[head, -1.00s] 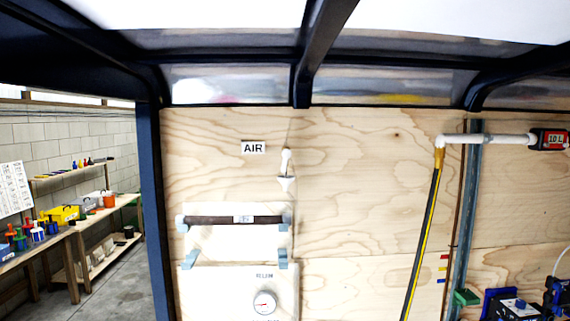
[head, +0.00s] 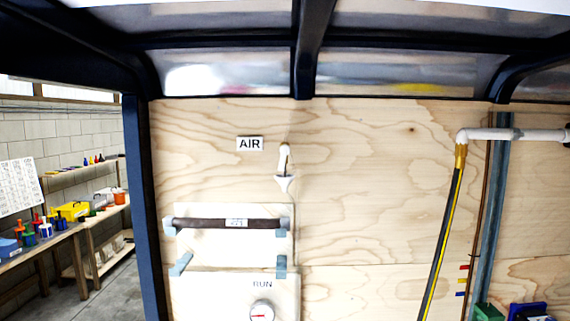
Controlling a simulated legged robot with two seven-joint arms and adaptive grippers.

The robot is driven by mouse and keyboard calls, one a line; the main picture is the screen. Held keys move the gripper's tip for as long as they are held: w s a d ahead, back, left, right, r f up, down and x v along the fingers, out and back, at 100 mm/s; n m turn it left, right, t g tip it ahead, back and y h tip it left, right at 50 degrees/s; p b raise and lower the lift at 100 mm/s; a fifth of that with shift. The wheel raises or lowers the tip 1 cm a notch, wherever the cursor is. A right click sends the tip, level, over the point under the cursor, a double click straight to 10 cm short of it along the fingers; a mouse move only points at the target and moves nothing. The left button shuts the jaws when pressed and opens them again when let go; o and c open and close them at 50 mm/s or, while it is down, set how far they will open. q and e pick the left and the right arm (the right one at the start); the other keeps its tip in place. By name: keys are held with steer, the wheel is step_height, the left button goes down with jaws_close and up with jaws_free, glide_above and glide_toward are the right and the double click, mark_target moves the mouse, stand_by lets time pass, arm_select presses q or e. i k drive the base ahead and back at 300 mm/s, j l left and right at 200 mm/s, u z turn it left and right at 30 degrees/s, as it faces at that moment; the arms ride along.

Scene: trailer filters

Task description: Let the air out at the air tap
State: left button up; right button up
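The tap has a rounded top, a short stem and a wider flared piece at the bottom. Neither of my grippers shows in the head view.
Below the tap, a dark horizontal bar (head: 215,223) sits in a bracket above a round gauge (head: 262,312) marked RUN. A yellow-black hose (head: 444,235) hangs from a white pipe (head: 515,134) at right. A doorway at left shows benches (head: 60,238) with coloured items.

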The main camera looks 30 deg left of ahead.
mark_target(284, 148)
steer(key=i+l+u, duration=0.15)
steer(key=i+u, duration=0.25)
steer(key=i, duration=0.15)
steer(key=k+u, duration=0.1)
steer(key=u, duration=0.6)
